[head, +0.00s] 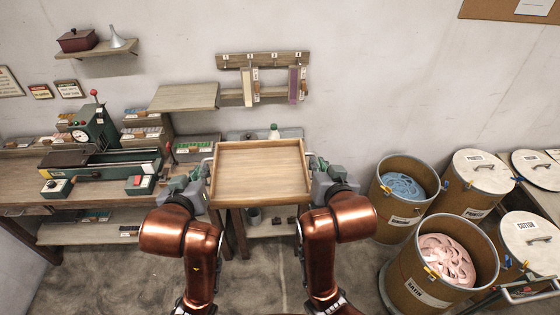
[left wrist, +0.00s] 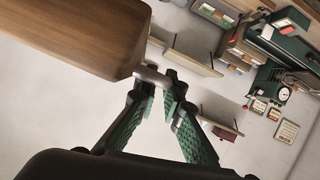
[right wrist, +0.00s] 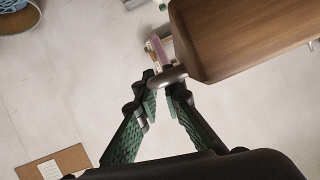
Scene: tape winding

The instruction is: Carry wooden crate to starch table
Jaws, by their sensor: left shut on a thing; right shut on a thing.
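The wooden crate (head: 260,172) is a shallow, empty tray of light wood with raised rims, held up in front of me in the middle of the head view. My left gripper (head: 205,172) is shut on the metal handle at its left side. The left wrist view shows the fingers (left wrist: 160,88) closed around that handle beside the crate wall (left wrist: 85,35). My right gripper (head: 318,170) is shut on the handle at the right side. The right wrist view shows its fingers (right wrist: 165,88) around the handle by the crate wall (right wrist: 250,35). I cannot tell which surface is the starch table.
A workbench (head: 80,185) with a green machine (head: 95,130) stands at the left. Behind the crate is a table (head: 285,133), partly hidden. A wall rack (head: 262,60) hangs above. Several drums stand at the right, including one with blue contents (head: 402,187) and one with pink (head: 445,260).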

